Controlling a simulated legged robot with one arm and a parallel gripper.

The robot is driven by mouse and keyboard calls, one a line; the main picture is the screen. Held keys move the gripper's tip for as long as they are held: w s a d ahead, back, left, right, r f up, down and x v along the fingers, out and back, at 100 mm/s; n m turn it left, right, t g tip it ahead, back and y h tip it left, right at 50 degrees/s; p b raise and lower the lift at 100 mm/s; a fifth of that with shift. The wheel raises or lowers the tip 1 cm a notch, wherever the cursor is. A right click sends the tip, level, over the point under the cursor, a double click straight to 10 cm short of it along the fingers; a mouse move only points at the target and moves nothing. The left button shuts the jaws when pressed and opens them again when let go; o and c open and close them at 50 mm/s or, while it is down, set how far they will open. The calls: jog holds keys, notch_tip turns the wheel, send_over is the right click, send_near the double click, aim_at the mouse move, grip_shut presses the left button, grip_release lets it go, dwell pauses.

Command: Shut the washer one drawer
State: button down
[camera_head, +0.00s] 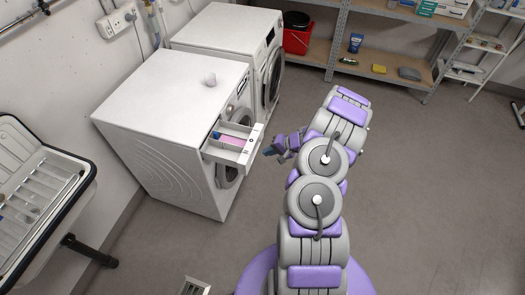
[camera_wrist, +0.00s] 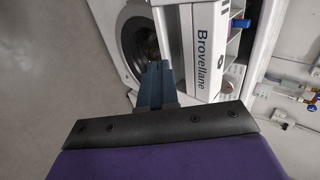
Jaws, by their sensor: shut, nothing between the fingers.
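The nearer white washer (camera_head: 165,115) stands by the wall with its detergent drawer (camera_head: 246,149) pulled out of the upper front. Blue and pink compartments show inside the drawer. In the wrist view the drawer's white front panel (camera_wrist: 203,60), marked "Brovellane", is close ahead, and the washer's round door (camera_wrist: 140,38) is beside it. My gripper (camera_head: 268,152) is just to the right of the drawer front in the head view. In the wrist view its blue fingers (camera_wrist: 155,72) are together and empty, overlapping the panel's edge. I cannot tell whether they touch it.
A second white front-loader (camera_head: 228,30) stands beyond the first. A sink (camera_head: 35,190) is at left. Shelving (camera_head: 385,72) with a red bucket (camera_head: 297,40) is behind. The floor (camera_head: 430,190) at right is clear.

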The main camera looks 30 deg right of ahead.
jog(key=shift+w+a+r, duration=0.1)
jog(key=shift+w+a, duration=0.85)
jog(key=shift+w, duration=0.25)
